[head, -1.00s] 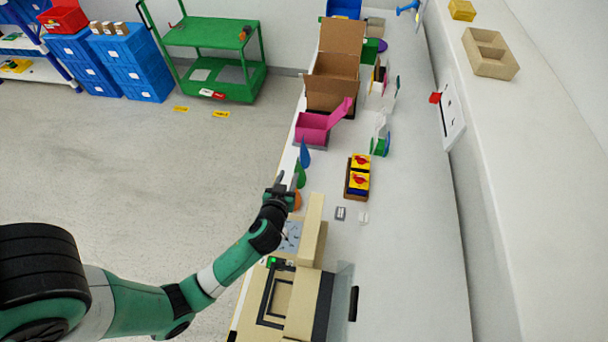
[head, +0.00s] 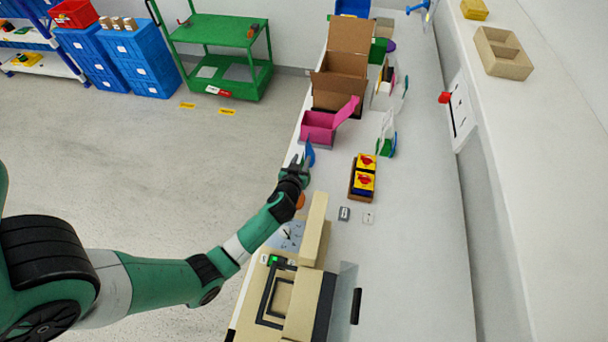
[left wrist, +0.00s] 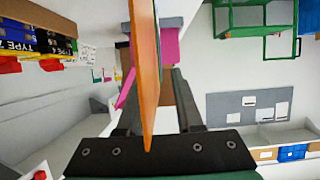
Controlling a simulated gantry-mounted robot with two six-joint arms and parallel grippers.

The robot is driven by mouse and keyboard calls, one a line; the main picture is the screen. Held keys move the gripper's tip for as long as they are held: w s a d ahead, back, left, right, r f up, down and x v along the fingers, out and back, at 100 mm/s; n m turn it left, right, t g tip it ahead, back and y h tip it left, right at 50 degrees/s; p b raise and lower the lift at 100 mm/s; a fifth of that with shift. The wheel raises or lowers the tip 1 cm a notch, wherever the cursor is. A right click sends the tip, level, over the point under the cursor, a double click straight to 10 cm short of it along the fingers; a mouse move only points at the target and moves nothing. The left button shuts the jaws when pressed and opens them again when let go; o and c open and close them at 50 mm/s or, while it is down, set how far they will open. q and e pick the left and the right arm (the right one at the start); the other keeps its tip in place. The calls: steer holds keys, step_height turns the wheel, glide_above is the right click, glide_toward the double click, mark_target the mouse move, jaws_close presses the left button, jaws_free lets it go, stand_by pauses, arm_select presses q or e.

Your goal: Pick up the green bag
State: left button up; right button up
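The green bag (head: 306,179) is mostly hidden by my left gripper (head: 298,163) at the table's left edge in the head view. A blue bag (head: 309,152) stands just beyond it. An orange bag (head: 300,202) shows partly beside my wrist on the near side. My left gripper is open, with its fingers at the green bag; contact cannot be told. In the left wrist view, the orange bag (left wrist: 147,70) appears edge-on close to the camera, across the gap between the spread fingers (left wrist: 158,90), and hides much of what lies behind. My right gripper is not in view.
A pink box (head: 319,127) and an open cardboard box (head: 340,80) stand farther along the table. A small box with yellow and red packs (head: 365,176) is to the right. A beige machine (head: 297,290) is nearer.

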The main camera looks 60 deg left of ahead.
arm_select(q)
jaws_close()
stand_by(1.2)
